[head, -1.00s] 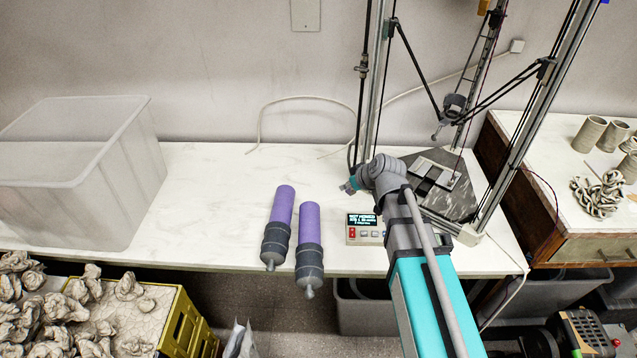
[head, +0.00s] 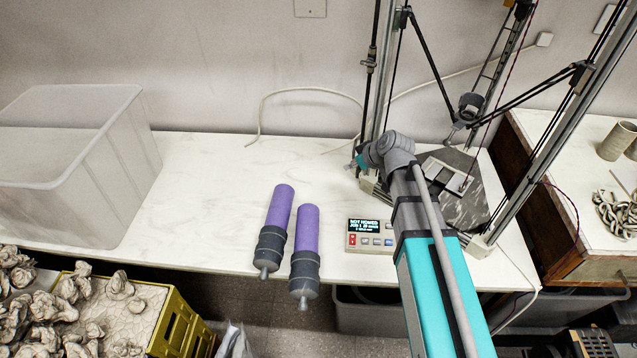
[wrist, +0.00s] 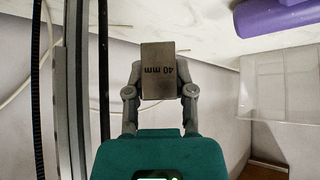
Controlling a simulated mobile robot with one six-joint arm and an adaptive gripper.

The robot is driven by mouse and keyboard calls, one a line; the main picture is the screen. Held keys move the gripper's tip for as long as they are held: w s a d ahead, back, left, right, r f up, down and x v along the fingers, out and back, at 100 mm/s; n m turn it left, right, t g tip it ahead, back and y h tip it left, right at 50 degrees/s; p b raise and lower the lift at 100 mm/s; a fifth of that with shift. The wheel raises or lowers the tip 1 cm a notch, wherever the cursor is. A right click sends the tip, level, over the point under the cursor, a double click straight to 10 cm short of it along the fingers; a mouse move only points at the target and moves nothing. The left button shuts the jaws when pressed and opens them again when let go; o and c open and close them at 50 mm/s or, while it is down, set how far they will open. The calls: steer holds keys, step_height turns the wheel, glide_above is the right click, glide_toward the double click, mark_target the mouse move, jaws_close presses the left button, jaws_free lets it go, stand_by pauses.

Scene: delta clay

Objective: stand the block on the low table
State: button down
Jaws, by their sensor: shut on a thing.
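The block (wrist: 158,60) is a small grey metal piece marked "40 mm". In the wrist view it sits between the two fingers of my gripper (wrist: 158,88), which is shut on it. My gripper also shows in the head view as a small teal and grey part (head: 352,168) beside my wrist joint, above the back part of the white table. The block cannot be made out in the head view. The low white marbled table (head: 215,190) spans the middle of the head view. I cannot tell the block's height above it.
Two purple cartridges (head: 281,205) (head: 307,230) lie at the table's front edge. A control box (head: 368,237) lies right of them. The delta printer's frame (head: 378,80) rises close by my wrist. A clear bin (head: 75,150) stands left. Bare tabletop lies between bin and cartridges.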

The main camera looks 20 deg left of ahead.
steer(key=shift+w+d+f, duration=0.1)
steer(key=shift+w+d, duration=0.05)
steer(key=shift+w, duration=0.05)
steer(key=a+f+b, duration=0.2)
steer(key=a, duration=0.2)
steer(key=w+a+f+b, duration=0.1)
steer(key=a+f+b, duration=0.2)
steer(key=w+a+f+b, duration=0.1)
steer(key=a+f+b, duration=0.1)
steer(key=a+b, duration=0.1)
steer(key=shift+a+f, duration=0.4)
steer(key=shift+a, duration=0.4)
steer(key=shift+a+f+b, duration=0.55)
steer(key=shift+a, duration=0.05)
